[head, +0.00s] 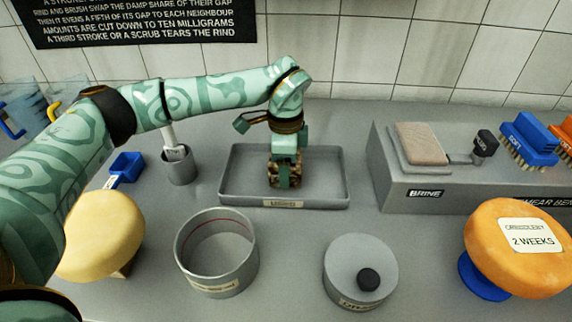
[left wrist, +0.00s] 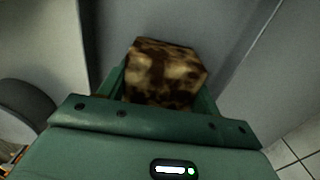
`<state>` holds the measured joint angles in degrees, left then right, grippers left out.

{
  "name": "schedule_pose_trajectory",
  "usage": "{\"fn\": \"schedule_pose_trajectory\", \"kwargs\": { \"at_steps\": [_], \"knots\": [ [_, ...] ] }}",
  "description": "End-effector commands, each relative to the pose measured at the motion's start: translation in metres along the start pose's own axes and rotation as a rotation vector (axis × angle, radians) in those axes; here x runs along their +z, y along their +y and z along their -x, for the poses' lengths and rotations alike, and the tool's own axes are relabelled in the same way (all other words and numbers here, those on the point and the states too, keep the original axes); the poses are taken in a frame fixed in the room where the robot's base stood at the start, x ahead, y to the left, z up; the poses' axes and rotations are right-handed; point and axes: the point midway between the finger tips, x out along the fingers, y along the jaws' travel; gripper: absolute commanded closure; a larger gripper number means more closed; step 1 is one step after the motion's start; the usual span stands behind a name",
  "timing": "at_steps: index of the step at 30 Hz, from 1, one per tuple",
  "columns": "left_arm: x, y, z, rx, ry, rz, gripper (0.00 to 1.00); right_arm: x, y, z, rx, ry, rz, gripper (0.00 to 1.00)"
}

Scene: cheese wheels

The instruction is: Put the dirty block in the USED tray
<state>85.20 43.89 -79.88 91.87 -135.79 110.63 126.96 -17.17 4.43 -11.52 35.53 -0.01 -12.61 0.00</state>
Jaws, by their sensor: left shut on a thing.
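The dirty block (left wrist: 165,75) is brown and cream, blotched, and sits between the fingers of my left gripper in the left wrist view. In the head view my left gripper (head: 284,178) points down over the USED tray (head: 235,190), shut on the block (head: 273,168). The block is inside the tray's outline, near the middle and close to its floor. I cannot tell whether it touches the floor. The fingers hide part of the block. The tray is grey, shallow and rimmed, with a USED label on its front. My right gripper is not in view.
A grey holder (head: 179,165) stands left of the tray. Cheese wheels are at left (head: 103,235) and right (head: 518,248). The BRINE bench (head: 400,190) with a pad and brushes is at right.

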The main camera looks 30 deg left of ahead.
Motion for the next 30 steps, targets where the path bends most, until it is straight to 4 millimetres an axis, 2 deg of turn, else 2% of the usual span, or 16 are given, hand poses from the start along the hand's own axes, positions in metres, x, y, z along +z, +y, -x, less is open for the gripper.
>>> {"fn": "schedule_pose_trajectory", "kwargs": {
  "at_steps": [5,6,8,9,17,20,30],
  "knots": [
    [0.000,0.000,0.000,0.000,0.001,0.000,0.66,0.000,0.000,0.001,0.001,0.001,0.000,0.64],
    [0.000,0.000,-0.001,0.000,0.000,0.000,0.34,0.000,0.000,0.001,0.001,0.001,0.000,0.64],
    [0.000,0.000,-0.001,-0.001,0.001,0.000,0.17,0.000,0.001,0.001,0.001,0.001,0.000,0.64],
    [0.000,0.000,-0.001,-0.001,0.000,0.000,0.15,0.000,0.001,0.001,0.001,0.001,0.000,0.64],
    [0.000,0.000,0.000,-0.001,0.001,0.000,0.15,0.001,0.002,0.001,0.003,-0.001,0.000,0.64],
    [0.000,0.000,0.009,-0.003,0.002,0.001,0.15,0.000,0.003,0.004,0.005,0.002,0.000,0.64],
    [0.000,0.000,0.088,-0.006,0.003,0.001,0.15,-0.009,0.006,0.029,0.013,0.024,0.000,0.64]
  ]
}}
